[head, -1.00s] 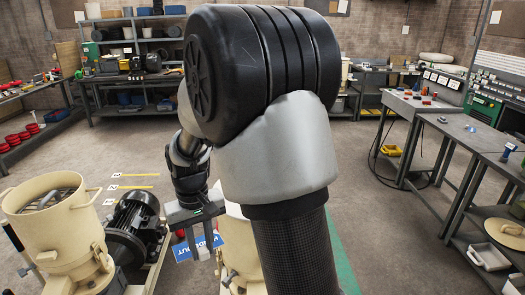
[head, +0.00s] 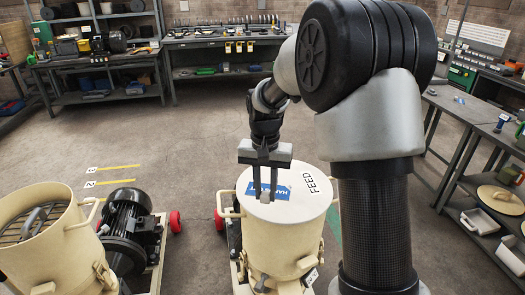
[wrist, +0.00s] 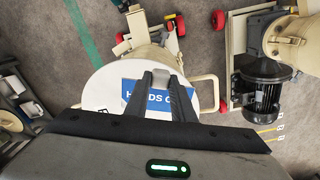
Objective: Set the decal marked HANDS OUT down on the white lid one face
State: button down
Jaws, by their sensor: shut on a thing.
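My gripper (head: 264,196) points down over the lidded cream drum in the head view. It is shut on a grey block-like grip piece of the blue decal (head: 284,195), which has white lettering partly hidden by my fingers. The lid also shows in the wrist view (wrist: 100,90).
An open cream hopper (head: 35,225) and a black motor (head: 130,225) stand at left. Workbenches (head: 215,42) line the back wall; a grey table (head: 480,130) with a shelf stands at right. The floor behind the drum is clear.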

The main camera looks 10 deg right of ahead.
jog(key=w+d+r+m, duration=0.1)
jog(key=w+r+m, duration=0.2)
jog(key=w+m, duration=1)
jog(key=shift+w+r, duration=0.15)
jog(key=shift+r, duration=0.2)
jog(key=shift+f, duration=0.1)
jog(key=shift+f+b, duration=1.8)
jog(key=shift+f, duration=1.65)
jog(key=shift+f, duration=0.1)
jog(key=shift+f, duration=0.35)
jog(key=shift+f, duration=0.1)
jog(key=shift+f+b, duration=0.45)
jog(key=shift+f, duration=0.15)
